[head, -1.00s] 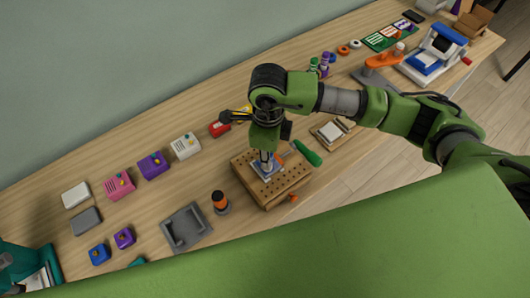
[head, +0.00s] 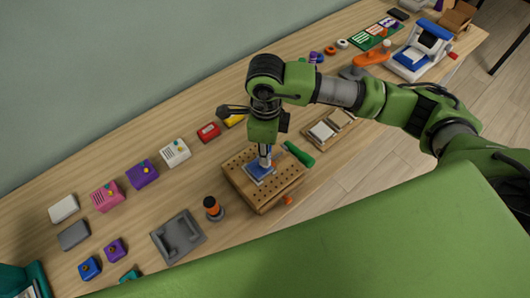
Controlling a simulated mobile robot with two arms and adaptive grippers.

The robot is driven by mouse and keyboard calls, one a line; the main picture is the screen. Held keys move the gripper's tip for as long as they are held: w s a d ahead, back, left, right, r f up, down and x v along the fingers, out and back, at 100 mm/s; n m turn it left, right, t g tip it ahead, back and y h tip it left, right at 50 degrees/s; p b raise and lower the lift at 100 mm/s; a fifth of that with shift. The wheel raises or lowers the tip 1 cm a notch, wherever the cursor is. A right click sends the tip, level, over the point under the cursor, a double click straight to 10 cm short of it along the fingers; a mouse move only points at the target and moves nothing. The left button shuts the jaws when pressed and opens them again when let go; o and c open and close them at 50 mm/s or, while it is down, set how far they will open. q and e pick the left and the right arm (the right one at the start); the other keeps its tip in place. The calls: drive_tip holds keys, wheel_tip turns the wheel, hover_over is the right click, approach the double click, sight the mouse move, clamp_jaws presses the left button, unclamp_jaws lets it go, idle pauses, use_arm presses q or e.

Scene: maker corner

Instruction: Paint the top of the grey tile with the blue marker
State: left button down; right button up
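A square tile (head: 254,174) lies on top of a wooden pegboard block (head: 276,195). Its visible top is partly blue, with paler grey at the edges. My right gripper (head: 264,147) points straight down over the tile. It is shut on a slim blue marker (head: 265,162), whose lower end reaches the tile top. Whether the tip touches is too small to tell. The gripper and marker hide part of the tile. My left gripper is not in view.
A green-handled tool (head: 300,154) lies at the block's back right. An orange-topped black bottle (head: 212,207) and a grey tray (head: 178,237) stand to the left. Coloured boxes, including a purple one (head: 142,174), line the back left. A wooden tray (head: 343,119) is behind right.

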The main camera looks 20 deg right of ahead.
drive_tip(key=shift+w+a+b, duration=0.25)
drive_tip(key=shift+w+b, duration=0.1)
drive_tip(key=shift+w, duration=0.2)
drive_tip(key=shift+w, duration=0.1)
drive_tip(key=shift+w+a+b, duration=0.3)
drive_tip(key=shift+w+b, duration=0.2)
drive_tip(key=shift+s+a, duration=0.25)
drive_tip(key=shift+a, duration=0.45)
drive_tip(key=shift+a+b, duration=0.1)
drive_tip(key=shift+b, duration=0.2)
drive_tip(key=shift+s+a, duration=0.35)
drive_tip(key=shift+a, duration=0.1)
drive_tip(key=shift+s+d+b, duration=0.25)
drive_tip(key=shift+s+d, duration=0.05)
drive_tip(key=shift+s, duration=0.3)
drive_tip(key=shift+s+d+b, duration=0.25)
drive_tip(key=shift+s+d, duration=0.05)
drive_tip(key=shift+s, duration=0.3)
drive_tip(key=shift+w+d+b, duration=0.3)
drive_tip(key=shift+d+b, duration=0.15)
drive_tip(key=shift+d, duration=0.2)
drive_tip(key=shift+w+d+b, duration=0.25)
drive_tip(key=shift+d+b, duration=0.2)
drive_tip(key=shift+d, duration=0.15)
